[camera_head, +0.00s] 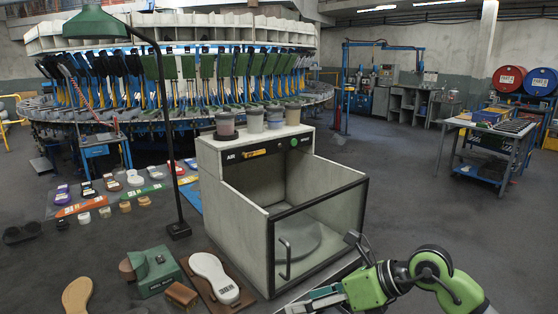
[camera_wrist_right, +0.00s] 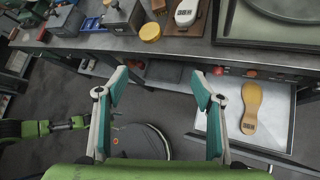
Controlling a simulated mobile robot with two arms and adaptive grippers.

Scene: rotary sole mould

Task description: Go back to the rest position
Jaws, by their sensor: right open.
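The grey cabinet (camera_head: 225,165) stands on the bench with several pots on top. A white sole on a board (camera_head: 212,278), a green block (camera_head: 152,270) and a lamp post (camera_head: 170,130) stand left of it. The rotary machine (camera_head: 170,80) is behind. Open floor lies to the right.

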